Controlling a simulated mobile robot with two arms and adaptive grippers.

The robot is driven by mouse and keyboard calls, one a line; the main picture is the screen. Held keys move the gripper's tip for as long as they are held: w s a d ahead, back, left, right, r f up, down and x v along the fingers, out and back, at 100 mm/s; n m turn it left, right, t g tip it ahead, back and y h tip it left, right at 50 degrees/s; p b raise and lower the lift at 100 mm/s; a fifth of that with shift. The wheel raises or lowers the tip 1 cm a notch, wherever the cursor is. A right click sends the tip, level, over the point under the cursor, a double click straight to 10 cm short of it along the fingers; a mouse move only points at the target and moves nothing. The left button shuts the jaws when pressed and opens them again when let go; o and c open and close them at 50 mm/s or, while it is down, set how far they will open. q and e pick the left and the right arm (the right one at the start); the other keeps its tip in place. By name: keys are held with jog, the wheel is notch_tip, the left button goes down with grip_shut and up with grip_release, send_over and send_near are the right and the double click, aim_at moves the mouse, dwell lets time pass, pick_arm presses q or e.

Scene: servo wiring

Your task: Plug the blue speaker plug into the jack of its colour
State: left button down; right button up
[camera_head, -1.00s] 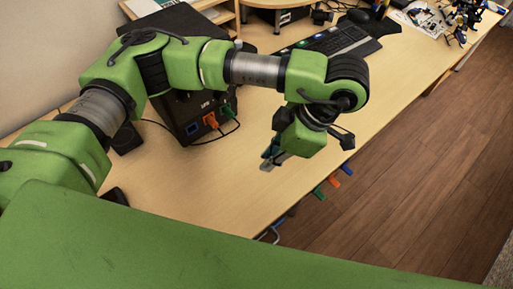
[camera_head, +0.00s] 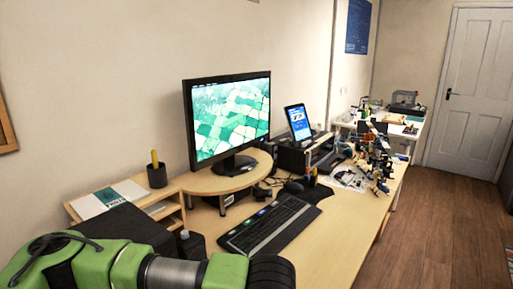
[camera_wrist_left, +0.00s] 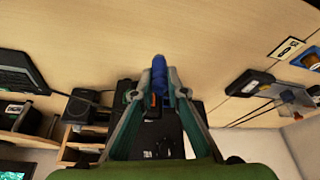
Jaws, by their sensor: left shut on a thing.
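My left gripper (camera_wrist_left: 160,90) is shut on the blue plug (camera_wrist_left: 159,72) in the left wrist view. The blue plug sticks out past the fingertips, above the wooden desktop. Behind the fingers is a dark box (camera_wrist_left: 160,138), partly hidden by them, with a small orange patch near its edge. No blue jack can be made out on it. In the head view a dark box (camera_head: 130,228) shows its top behind my green left arm; its front is hidden. My right gripper is in neither view.
In the head view the desk holds a monitor (camera_head: 228,115) on a wooden stand, a keyboard (camera_head: 268,226) and clutter farther back. A shelf with a book (camera_head: 108,198) stands beside the dark box. The desk's front right (camera_head: 335,250) is clear.

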pick_arm(q)
jog(key=w+a+r+m+t+h, duration=0.1)
jog(key=w+a+r+m+h, duration=0.1)
jog(key=a+m, duration=0.3)
jog(key=w+a+r+m+t+h, duration=0.1)
jog(key=w+a+r+m+h, duration=0.1)
jog(key=a+m, duration=0.4)
jog(key=shift+w+a+r+m+t, duration=0.3)
jog(key=shift+w+m+t, duration=0.15)
jog(key=shift+m, duration=1.05)
jog(key=shift+w, duration=0.1)
